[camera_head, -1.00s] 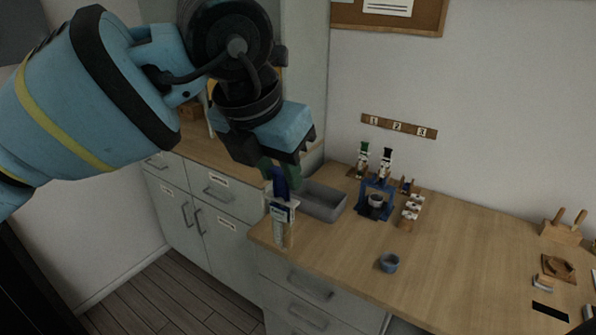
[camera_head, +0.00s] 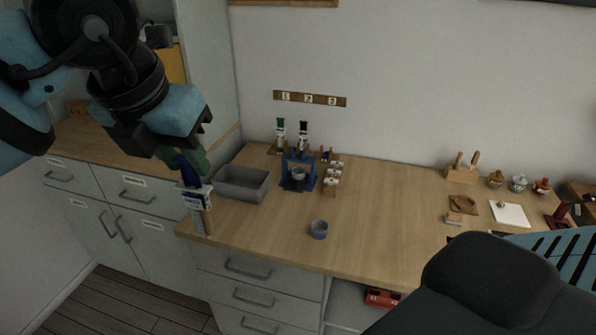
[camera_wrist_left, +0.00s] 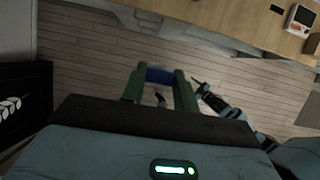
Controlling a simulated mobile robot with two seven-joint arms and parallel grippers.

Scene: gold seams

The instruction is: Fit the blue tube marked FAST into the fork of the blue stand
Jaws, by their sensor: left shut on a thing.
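My left gripper (camera_head: 186,160) is shut on the blue tube (camera_head: 190,178), whose blue upper part shows under the green fingers. A pale label and a lighter lower part hang below; the writing is too small to read. The tube is near upright, in front of the counter's left corner in the picture. In the left wrist view, its blue end (camera_wrist_left: 160,75) sits between the green fingers. The blue stand (camera_head: 311,173) stands on the counter to the right, apart from the tube, with a grey round cup-like thing inside its frame. My right gripper is not clearly visible.
A grey bin (camera_head: 242,184) lies between tube and stand. Green-topped and black-topped tubes (camera_head: 303,135) stand behind the stand, small white-topped pieces (camera_head: 332,178) right of it. A blue-grey ring (camera_head: 319,229) lies in front. The counter's middle is clear.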

